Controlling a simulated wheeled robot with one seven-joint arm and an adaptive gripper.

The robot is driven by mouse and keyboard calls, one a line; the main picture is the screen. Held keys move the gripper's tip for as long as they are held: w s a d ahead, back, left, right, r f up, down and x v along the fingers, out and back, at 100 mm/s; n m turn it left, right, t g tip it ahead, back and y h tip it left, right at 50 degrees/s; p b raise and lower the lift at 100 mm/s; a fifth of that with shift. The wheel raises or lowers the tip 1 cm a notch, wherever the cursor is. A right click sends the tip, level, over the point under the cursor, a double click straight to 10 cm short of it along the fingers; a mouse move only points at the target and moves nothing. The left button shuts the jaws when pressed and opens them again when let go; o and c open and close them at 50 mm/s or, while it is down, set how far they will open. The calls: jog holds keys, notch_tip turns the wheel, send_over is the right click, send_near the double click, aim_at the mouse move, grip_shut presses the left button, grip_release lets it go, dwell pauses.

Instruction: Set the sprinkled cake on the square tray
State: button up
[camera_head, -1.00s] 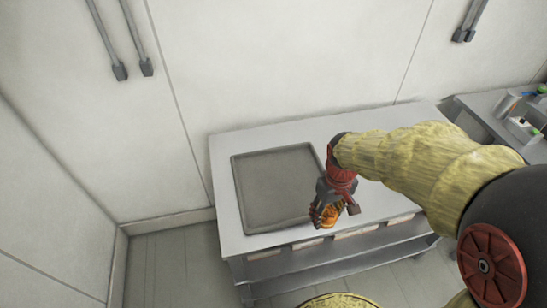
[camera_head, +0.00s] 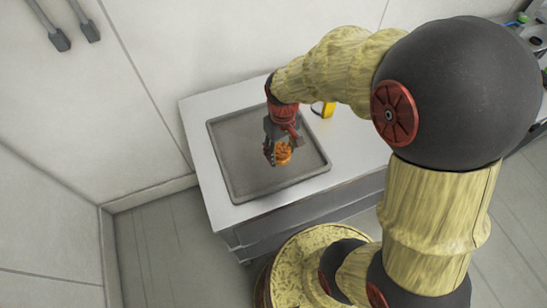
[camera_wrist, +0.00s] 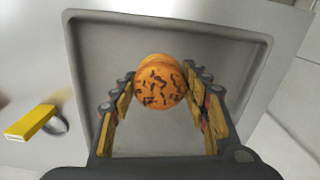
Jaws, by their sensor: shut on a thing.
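The sprinkled cake (camera_head: 283,153) is a small round orange-brown cake with dark sprinkles on top. It also shows in the wrist view (camera_wrist: 160,82) between my two finger pads. My gripper (camera_head: 276,150) is shut on the cake, over the right part of the square tray. The tray (camera_head: 232,172) is dark grey with a raised rim and lies on the steel table. It fills most of the wrist view (camera_wrist: 95,45) behind the cake. I cannot tell whether the cake touches the tray floor.
A yellow block-like object (camera_head: 328,109) with a dark part stands on the table to the right of the tray; it also shows in the wrist view (camera_wrist: 30,122). The table (camera_head: 350,145) is otherwise clear there. A side counter with small items stands at the far right.

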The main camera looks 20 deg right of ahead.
jog(key=w+f, duration=0.1)
jog(key=w+a+f, duration=0.1)
jog(key=shift+a+f+b, duration=0.1)
jog(key=shift+f+b, duration=0.2)
jog(key=shift+f, duration=0.05)
jog(key=shift+w+a+f+b, duration=0.1)
jog(key=shift+w+f+b, duration=0.1)
jog(key=shift+f, duration=0.7)
jog(key=shift+w+f+b, duration=0.1)
jog(key=shift+f+b, duration=0.1)
jog(key=shift+f, duration=0.7)
jog(key=shift+s, duration=0.1)
jog(key=shift+f, duration=0.15)
jog(key=o, duration=0.8)
jog(key=shift+c, duration=0.2)
